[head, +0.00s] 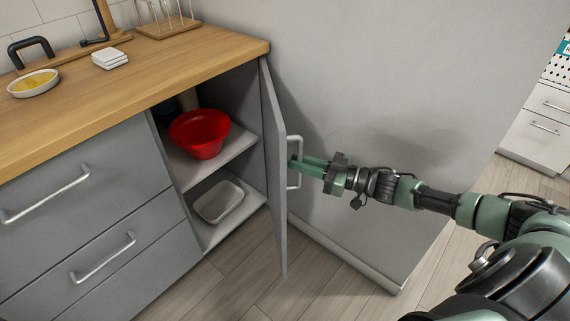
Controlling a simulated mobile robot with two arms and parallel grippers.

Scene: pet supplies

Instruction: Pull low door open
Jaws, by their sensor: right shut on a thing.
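The low door (275,165) is a grey cabinet door under the wooden counter. It stands wide open, swung out to the right and seen nearly edge-on. Its light metal handle (298,150) is on the outer face, towards the grey wall. My right gripper (297,162) reaches in from the right and is shut on the handle. The cabinet inside is exposed, with a red bowl (200,134) on the upper shelf and a white dish (218,201) on the lower one. My left gripper is not in view.
A grey wall panel (400,80) stands close behind the door and my right arm. Grey drawers (85,215) are left of the opening. The wooden counter (190,65) holds a yellow-filled bowl (33,83) and white coasters (110,58). The floor (235,285) before the cabinet is clear.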

